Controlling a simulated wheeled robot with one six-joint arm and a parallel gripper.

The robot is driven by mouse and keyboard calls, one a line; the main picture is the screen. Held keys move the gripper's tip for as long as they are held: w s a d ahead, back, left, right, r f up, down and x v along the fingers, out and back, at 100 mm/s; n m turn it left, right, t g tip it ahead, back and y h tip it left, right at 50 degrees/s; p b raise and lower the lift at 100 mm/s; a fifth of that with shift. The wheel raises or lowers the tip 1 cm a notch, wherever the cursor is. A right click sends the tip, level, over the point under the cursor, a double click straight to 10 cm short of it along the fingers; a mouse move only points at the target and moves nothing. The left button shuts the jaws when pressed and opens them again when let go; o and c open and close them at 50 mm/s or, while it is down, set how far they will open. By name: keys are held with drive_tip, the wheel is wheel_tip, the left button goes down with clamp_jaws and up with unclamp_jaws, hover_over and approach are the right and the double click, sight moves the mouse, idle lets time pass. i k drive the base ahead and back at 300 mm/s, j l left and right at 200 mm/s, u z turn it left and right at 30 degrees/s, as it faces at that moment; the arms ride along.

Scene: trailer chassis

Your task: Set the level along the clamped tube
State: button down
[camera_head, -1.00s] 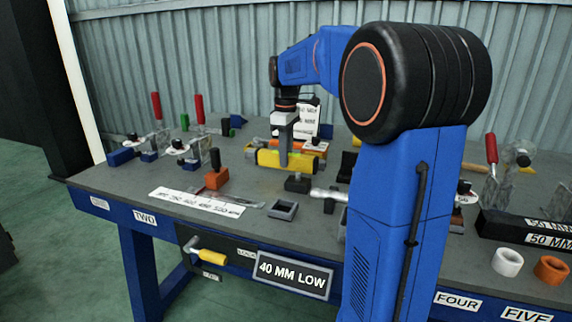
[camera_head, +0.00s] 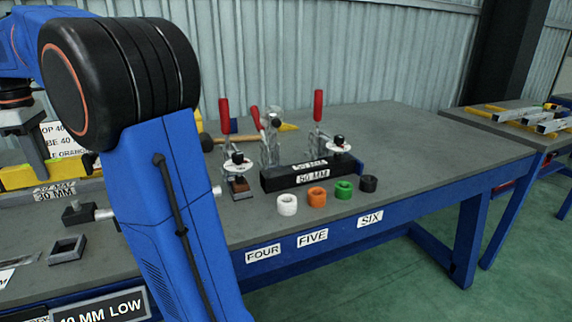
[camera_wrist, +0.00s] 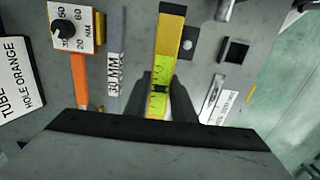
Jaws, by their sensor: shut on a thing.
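My gripper (camera_wrist: 162,98) is shut on the yellow level (camera_wrist: 168,38), one finger on each side of its greenish vial part. In the head view the level (camera_head: 17,177) shows at the left, under my gripper (camera_head: 36,160), close to the bench top; I cannot tell whether it touches the bench. The black tube marked 50 MM (camera_head: 330,174) lies toward the back of the bench, right of my arm. Red-handled toggle clamps (camera_head: 320,115) stand behind and beside it. Part of the level is hidden by my arm and the frame edge.
White (camera_head: 287,204), orange (camera_head: 317,196), green (camera_head: 343,189) and black rings (camera_head: 368,183) stand before the tube. A grey 30 MM bar (camera_wrist: 115,75) and an orange-handled torque tool (camera_wrist: 80,78) lie beside the level. The bench's right end is clear.

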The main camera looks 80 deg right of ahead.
sight(295, 168)
drive_tip(key=k+l+u, duration=0.3)
drive_tip(key=k, duration=0.3)
drive_tip(key=k+u, duration=0.35)
drive_tip(key=k, duration=0.2)
drive_tip(key=k+l+z, duration=0.2)
drive_tip(key=k, duration=0.2)
drive_tip(key=k+z, duration=0.25)
drive_tip(key=k, duration=0.2)
drive_tip(key=k+l+z, duration=0.2)
drive_tip(key=i+l, duration=0.15)
drive_tip(key=i+z, duration=0.05)
drive_tip(key=i, duration=0.05)
